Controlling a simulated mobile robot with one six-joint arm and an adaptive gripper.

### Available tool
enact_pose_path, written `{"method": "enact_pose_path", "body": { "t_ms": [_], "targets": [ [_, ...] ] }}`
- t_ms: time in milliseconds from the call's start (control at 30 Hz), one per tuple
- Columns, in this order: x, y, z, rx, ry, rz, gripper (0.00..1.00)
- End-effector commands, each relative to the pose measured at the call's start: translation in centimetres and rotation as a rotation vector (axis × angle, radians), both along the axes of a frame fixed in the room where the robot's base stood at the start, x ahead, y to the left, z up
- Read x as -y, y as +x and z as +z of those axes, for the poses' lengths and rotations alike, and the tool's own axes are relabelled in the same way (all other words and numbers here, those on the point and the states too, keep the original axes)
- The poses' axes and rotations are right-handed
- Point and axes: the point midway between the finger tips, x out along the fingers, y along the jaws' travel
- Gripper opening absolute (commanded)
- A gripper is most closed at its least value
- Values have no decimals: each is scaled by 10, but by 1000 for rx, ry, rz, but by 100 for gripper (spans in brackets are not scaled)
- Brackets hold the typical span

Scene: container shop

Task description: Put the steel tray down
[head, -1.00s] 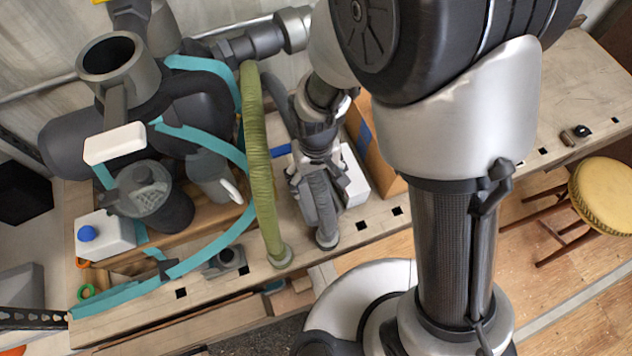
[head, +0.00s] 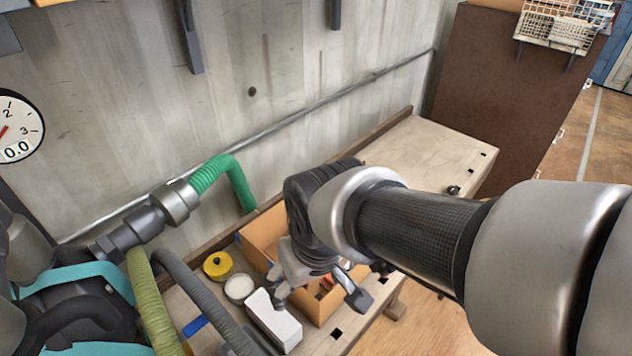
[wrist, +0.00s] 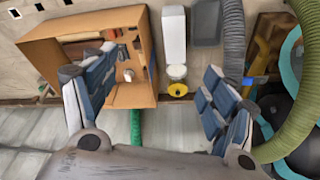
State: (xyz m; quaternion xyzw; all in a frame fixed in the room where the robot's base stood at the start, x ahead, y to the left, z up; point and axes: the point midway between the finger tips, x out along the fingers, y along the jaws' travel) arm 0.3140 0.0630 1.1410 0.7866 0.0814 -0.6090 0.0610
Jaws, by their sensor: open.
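My gripper (head: 318,292) is over the workbench, its fingers spread near the open orange-brown box and the white box. In the wrist view my gripper (wrist: 152,98) is open with nothing held between its fingers. A flat, dark grey rectangular piece (wrist: 207,32) lies on the bench beside the white box in the wrist view. It may be the steel tray, but I cannot tell for sure. It is apart from the fingers. In the head view I cannot make out a steel tray.
The orange-brown box (head: 262,236) holds small items. Next to it are the white box (head: 273,322), a yellow-lidded container (head: 217,265) and a round white-topped container (head: 239,288). Hoses (head: 155,310) crowd the left. The far right bench top (head: 425,150) is mostly clear.

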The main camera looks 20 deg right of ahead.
Motion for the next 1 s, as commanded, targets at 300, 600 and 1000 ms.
{"method": "enact_pose_path", "body": {
  "t_ms": [300, 600, 1000],
  "targets": [
    [58, -63, 51, 138, 12, -182, 77],
    [64, -75, 54, 153, 10, -207, 77],
    [64, -74, 54, 154, 11, -206, 64]
  ]
}}
